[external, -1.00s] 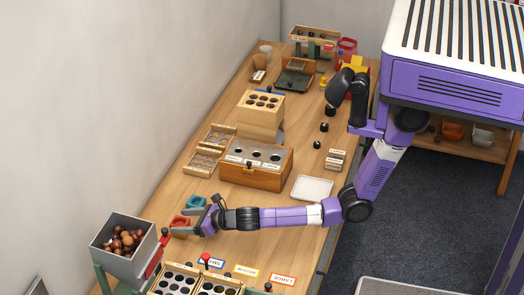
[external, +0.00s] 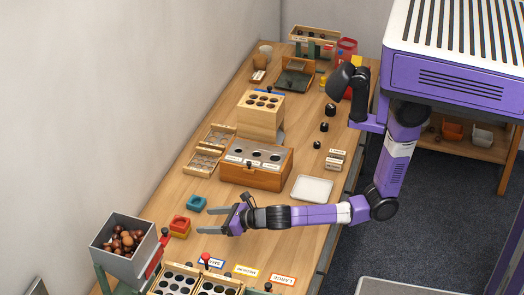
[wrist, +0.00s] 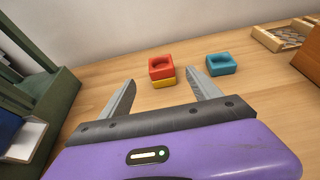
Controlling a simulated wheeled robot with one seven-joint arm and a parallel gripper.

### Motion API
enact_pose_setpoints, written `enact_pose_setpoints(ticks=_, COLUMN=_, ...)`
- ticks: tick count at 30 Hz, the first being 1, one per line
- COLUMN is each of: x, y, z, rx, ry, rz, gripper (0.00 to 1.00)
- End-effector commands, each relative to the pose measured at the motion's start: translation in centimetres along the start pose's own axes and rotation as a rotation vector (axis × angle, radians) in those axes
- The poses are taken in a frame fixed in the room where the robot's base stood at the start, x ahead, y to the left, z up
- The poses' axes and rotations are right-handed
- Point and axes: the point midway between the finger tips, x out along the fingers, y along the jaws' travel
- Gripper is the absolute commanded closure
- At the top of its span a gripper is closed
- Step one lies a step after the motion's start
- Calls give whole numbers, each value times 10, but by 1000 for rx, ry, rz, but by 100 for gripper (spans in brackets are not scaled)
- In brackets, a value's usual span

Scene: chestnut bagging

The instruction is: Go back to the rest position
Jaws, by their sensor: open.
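My gripper (external: 217,219) is open and empty above the wooden table, its fingers pointing left. In the wrist view its two grey fingers (wrist: 160,100) are spread apart with bare table between them. Beyond the fingertips, a red square block with a round hollow (wrist: 161,67) sits on top of a yellow one (wrist: 163,83). A teal block of the same shape (wrist: 221,64) lies on the table to the right of them. In the external view the red block (external: 180,223) and the teal block (external: 196,203) stand just left of my gripper, apart from it.
A grey bin of chestnuts (external: 123,258) stands on a green frame at lower left. Several label cards, one of them yellow (external: 246,270), lie below the arm. A wooden box with holes (external: 256,174) and a white tray (external: 312,189) stand behind it.

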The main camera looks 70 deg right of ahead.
Motion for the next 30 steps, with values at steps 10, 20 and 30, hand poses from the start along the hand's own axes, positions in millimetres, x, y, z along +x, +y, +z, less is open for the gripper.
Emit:
enact_pose_setpoints(ticks=10, x=0, y=1, z=1, rx=48, ry=-2, rz=3, gripper=28)
enact_pose_setpoints(ticks=20, x=-28, y=35, z=37, rx=816, ry=-35, rz=246, gripper=28)
enact_pose_setpoints(ticks=30, x=-128, y=-23, z=12, rx=1840, ry=143, rz=442, gripper=28)
